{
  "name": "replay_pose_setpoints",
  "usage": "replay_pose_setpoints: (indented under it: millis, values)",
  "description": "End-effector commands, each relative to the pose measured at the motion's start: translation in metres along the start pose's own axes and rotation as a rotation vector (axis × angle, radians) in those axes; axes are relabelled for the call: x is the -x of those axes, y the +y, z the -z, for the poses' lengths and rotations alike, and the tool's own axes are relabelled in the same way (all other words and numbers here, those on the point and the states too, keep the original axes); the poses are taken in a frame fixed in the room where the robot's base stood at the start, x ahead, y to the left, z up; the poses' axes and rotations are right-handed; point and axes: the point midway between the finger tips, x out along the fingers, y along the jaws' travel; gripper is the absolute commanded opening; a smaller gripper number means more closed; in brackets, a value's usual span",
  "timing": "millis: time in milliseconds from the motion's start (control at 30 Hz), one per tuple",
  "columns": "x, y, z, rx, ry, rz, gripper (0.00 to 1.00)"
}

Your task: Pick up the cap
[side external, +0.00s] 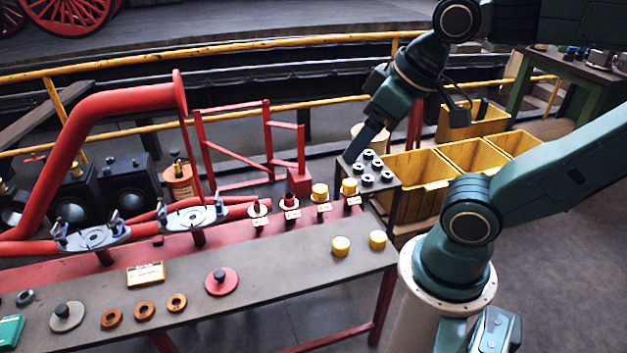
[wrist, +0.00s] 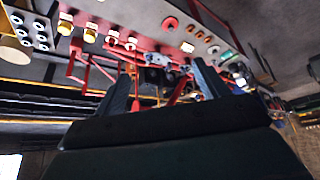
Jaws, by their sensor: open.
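Several yellow caps are in the side view. Two lie loose on the bench top near its right end: one cap (side external: 341,246) and another cap (side external: 377,240) to its right. Two more sit on the raised red back ledge, one cap (side external: 320,192) and one cap (side external: 349,187), each behind a small label. Yellow caps (wrist: 65,27) also show at the upper left of the wrist view. My gripper (side external: 407,138) is open and empty, raised behind the bench near the yellow bins, well apart from the caps. Its two fingers (wrist: 162,68) show spread in the wrist view.
A dark stand with several nuts (side external: 367,167) is just below my gripper, beside the yellow bins (side external: 418,172). A red pipe (side external: 95,125) rises at left. Flanges (side external: 92,238), copper rings (side external: 144,310) and a red disc (side external: 221,281) occupy the bench's left and middle.

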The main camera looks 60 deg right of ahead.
Motion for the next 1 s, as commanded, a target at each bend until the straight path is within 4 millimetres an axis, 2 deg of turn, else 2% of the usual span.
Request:
replay_pose_setpoints:
  millis: [267,467,667,1000]
  values:
    - [-0.001,0.000,0.001,0.003,-0.002,-0.001,0.73]
    - [-0.007,0.004,0.009,0.033,-0.021,-0.008,0.73]
    - [-0.025,0.015,0.026,0.107,-0.065,-0.016,0.73]
    - [-0.072,0.049,0.055,0.262,-0.152,0.000,0.73]
